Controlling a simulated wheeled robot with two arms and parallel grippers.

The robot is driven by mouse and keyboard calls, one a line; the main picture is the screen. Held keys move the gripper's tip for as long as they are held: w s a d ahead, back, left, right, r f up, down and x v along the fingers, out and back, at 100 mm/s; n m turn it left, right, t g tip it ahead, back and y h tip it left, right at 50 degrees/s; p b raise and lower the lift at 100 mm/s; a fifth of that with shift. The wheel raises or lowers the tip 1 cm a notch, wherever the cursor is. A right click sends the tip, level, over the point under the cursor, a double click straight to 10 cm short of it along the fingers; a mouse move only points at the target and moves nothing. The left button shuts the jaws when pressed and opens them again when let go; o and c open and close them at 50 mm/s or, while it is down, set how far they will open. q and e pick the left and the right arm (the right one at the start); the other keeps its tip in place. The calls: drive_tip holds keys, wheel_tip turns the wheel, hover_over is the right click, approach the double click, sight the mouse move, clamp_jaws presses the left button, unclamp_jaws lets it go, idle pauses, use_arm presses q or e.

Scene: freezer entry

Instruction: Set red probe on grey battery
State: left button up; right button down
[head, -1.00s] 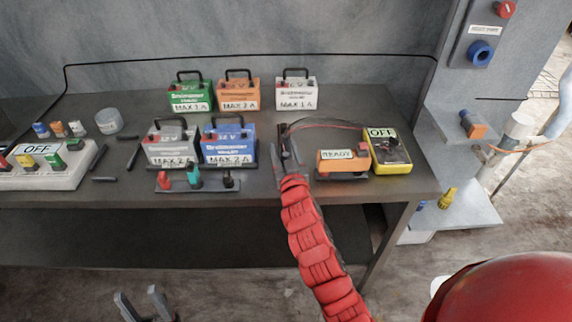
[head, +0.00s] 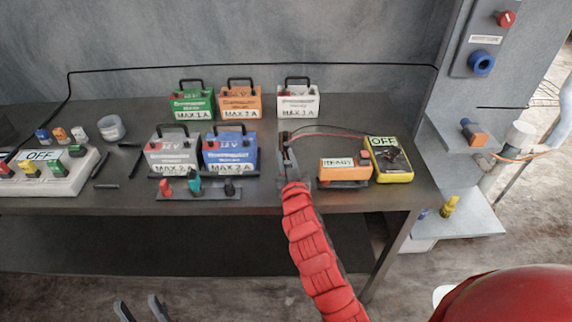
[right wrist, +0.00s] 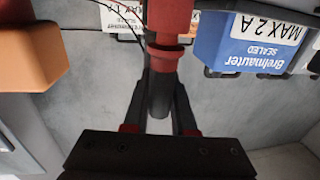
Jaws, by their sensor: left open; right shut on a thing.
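The grey battery (head: 172,155) stands at the front of the bench, left of the blue battery (head: 230,152). My right gripper (head: 288,150) is above the bench, between the blue battery and the orange READY tester (head: 344,170). In the right wrist view, its fingers (right wrist: 160,112) are shut on the dark shaft of the red probe (right wrist: 167,55). The probe is mostly hidden by the gripper in the head view. My left gripper (head: 142,309) is open and empty, low in front of the bench.
Green (head: 192,104), orange (head: 240,102) and white (head: 297,101) batteries stand behind. A rack with red, teal and black pieces (head: 198,194) lies in front of the grey and blue batteries. A yellow OFF meter (head: 390,160) is at right. Thin cables run behind the tester.

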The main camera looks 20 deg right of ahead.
drive_tip(key=s+a+r+p, duration=0.4)
drive_tip(key=s+p, duration=0.1)
drive_tip(key=s, duration=0.2)
drive_tip(key=s+a+r+p, duration=0.4)
drive_tip(key=s+r+p, duration=0.1)
drive_tip(key=s, duration=0.1)
drive_tip(key=shift+s, duration=0.4)
idle(0.5)
